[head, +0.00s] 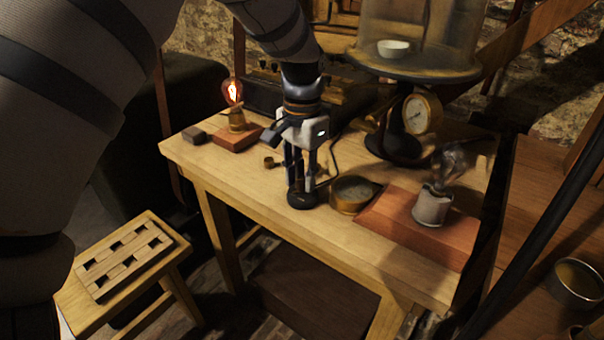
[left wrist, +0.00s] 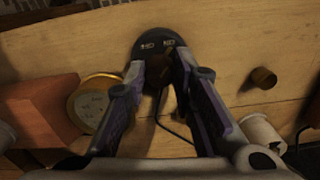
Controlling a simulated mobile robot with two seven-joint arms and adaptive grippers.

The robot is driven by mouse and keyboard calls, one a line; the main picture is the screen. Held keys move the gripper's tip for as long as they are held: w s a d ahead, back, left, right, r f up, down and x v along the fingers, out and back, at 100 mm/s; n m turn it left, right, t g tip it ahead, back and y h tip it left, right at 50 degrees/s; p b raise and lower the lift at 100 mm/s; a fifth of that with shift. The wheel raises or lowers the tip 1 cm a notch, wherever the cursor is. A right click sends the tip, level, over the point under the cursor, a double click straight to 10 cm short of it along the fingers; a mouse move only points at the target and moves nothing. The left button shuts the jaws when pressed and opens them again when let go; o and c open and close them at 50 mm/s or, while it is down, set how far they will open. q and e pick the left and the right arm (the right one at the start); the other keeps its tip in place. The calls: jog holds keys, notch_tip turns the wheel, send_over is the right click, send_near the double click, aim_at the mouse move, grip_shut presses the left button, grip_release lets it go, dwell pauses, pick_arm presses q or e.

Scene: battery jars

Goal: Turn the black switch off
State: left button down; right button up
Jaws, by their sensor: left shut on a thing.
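The black switch (head: 303,201) is a round black base on the wooden table, near its front edge. In the left wrist view the switch (left wrist: 153,44) shows pale markings on its top. My left gripper (head: 301,180) points straight down over it. In the left wrist view the fingers (left wrist: 159,72) are closed in on a small dark part of the switch, probably its knob. The fingertips hide most of that part, so its setting cannot be told. A bulb (head: 232,92) glows orange at the table's left. My right gripper is not in view.
A round brass dial (head: 354,193) lies right of the switch. A reddish wooden block (head: 417,226) bears an unlit bulb (head: 448,165). A glass bell jar (head: 420,35) on a black stand rises behind. A small brass knob (head: 271,162) lies left of the gripper.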

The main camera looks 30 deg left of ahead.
pick_arm(q)
jog(key=n, duration=0.8)
jog(key=shift+n, duration=0.4)
jog(key=n, duration=0.4)
jog(key=shift+n, duration=2)
jog(key=c, duration=1.3)
grip_release()
jog(key=shift+c, duration=0.2)
